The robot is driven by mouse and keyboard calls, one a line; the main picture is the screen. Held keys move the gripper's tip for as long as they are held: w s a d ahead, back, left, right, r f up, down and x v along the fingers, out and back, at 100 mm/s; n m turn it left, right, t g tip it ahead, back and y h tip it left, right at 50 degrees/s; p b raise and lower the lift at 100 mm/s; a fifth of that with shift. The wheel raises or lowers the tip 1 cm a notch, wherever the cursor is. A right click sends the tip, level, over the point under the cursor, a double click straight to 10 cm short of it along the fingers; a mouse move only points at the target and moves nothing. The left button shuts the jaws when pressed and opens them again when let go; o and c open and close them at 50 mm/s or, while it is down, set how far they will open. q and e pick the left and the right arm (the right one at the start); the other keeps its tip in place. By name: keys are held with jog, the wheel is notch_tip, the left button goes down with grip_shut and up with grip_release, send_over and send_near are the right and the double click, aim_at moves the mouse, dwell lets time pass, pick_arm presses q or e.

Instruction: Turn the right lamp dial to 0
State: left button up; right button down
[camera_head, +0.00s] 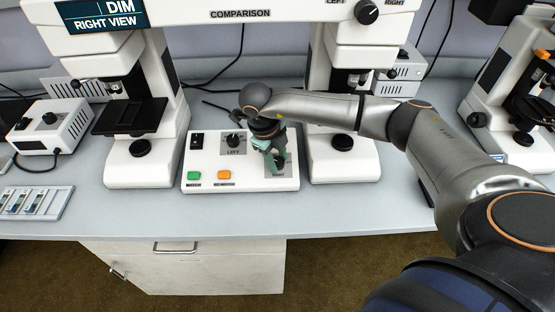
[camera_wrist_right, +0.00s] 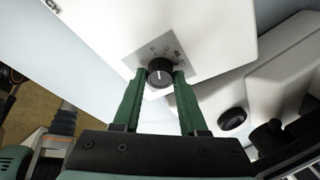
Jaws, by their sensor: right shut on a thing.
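The right lamp dial (camera_wrist_right: 160,73) is a round black knob with a white pointer line, on a grey scale plate of the white control box (camera_head: 215,180). In the right wrist view it sits between the two green fingers of my right gripper (camera_wrist_right: 160,78), which is shut on it. The pointer stands nearly in line with the fingers; the scale digits are too small to read surely. In the head view my right gripper (camera_head: 273,160) reaches down over the right of the box and hides the dial. My left gripper is not in view.
On the same box are the left dial (camera_head: 234,139), a black switch (camera_head: 197,139), a green button (camera_head: 194,176) and an orange button (camera_head: 224,175). Microscope columns stand on both sides. The table front is clear.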

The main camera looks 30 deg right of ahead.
jog(key=shift+n, duration=0.5)
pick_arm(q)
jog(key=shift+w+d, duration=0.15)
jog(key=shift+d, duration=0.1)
pick_arm(e)
jog(key=shift+n, duration=0.4)
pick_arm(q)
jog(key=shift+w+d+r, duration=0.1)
pick_arm(e)
jog(key=shift+r, duration=0.1)
jog(key=shift+c, duration=2.2)
grip_release()
